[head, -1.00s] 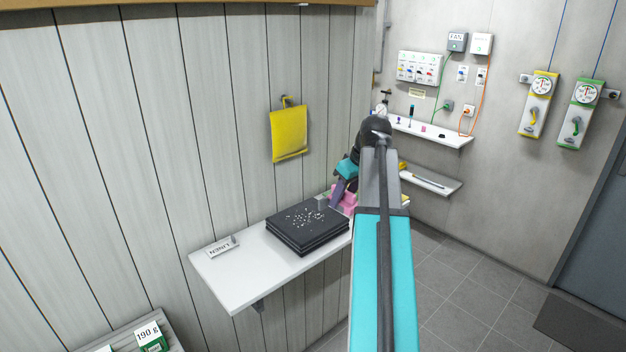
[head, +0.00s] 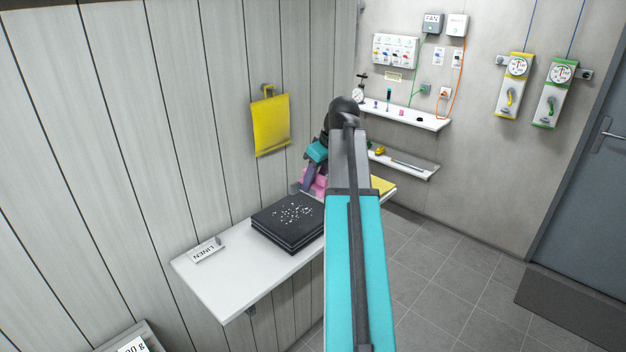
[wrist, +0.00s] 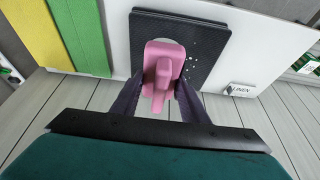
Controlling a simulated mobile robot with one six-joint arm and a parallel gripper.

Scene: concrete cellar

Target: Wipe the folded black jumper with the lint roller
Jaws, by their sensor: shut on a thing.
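The folded black jumper (head: 268,222) lies on a white wall shelf (head: 215,282), with white lint specks scattered on its top. It also shows in the wrist view (wrist: 212,32), partly covered by the pink lint roller (wrist: 164,62). My gripper (wrist: 160,95) is shut on the roller, its dark fingers on either side of the pink part. In the head view the pink roller (head: 317,184) is at the jumper's far right side, partly behind my arm. I cannot tell whether it touches the jumper.
A LINEN sign (head: 207,250) stands on the shelf left of the jumper. Yellow (wrist: 15,35) and green (wrist: 82,35) cloths lie at the left in the wrist view. Two more shelves (head: 400,118) are on the far wall.

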